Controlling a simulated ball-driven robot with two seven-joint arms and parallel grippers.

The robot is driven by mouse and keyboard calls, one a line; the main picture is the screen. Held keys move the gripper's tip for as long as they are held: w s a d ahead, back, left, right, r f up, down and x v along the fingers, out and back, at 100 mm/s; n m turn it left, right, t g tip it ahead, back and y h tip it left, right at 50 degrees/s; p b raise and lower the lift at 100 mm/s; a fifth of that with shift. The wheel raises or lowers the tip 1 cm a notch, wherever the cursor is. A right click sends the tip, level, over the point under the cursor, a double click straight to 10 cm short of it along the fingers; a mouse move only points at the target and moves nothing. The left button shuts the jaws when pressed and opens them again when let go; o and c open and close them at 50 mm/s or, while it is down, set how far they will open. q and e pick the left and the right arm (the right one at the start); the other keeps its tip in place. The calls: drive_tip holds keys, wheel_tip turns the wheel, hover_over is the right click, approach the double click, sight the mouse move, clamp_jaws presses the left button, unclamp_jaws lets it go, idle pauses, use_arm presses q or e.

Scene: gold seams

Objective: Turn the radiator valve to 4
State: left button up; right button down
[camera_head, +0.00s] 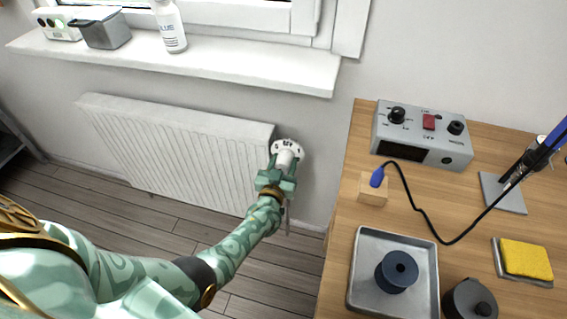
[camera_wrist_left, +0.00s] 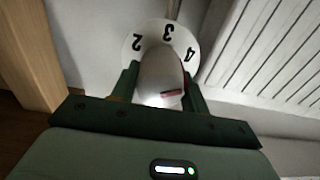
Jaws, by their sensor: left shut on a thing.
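The radiator valve (camera_head: 287,147) is at the right end of the white radiator (camera_head: 175,145), with a white numbered disc behind its knob. In the left wrist view the disc (camera_wrist_left: 136,42) shows 2, 3 and 4, with 3 at the top, 2 to the left and 4 to the right. The white knob (camera_wrist_left: 160,72) carries a red mark on its near end. My left gripper (camera_head: 284,165) is shut on the knob, with a finger on each side. The disc's lower part is hidden. My right gripper is not in view.
The wooden table (camera_head: 340,265) stands to the right of the valve, bearing a grey control box (camera_head: 422,135), a metal tray (camera_head: 362,290) with a dark spool (camera_head: 397,270), and a yellow sponge (camera_head: 525,258). The window sill (camera_head: 220,65) juts out above the radiator.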

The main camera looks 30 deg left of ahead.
use_arm(q)
drive_tip(key=shift+f, duration=0.15)
drive_tip(key=o, duration=1)
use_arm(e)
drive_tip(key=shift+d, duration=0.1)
use_arm(q)
drive_tip(key=p+v, duration=0.1)
drive_tip(key=v, duration=0.1)
drive_tip(key=p+v, duration=0.1)
drive_tip(key=v, duration=0.2)
drive_tip(key=p+v, duration=0.1)
drive_tip(key=v, duration=0.1)
drive_tip(key=shift+s+d+r, duration=0.1)
drive_tip(key=shift+s+r, duration=0.05)
drive_tip(key=shift+r, duration=0.2)
drive_tip(key=p, duration=0.2)
approach(282, 168)
drive_tip(key=v, duration=0.4)
drive_tip(key=shift+s+f, duration=0.15)
drive_tip(key=shift+f, duration=0.2)
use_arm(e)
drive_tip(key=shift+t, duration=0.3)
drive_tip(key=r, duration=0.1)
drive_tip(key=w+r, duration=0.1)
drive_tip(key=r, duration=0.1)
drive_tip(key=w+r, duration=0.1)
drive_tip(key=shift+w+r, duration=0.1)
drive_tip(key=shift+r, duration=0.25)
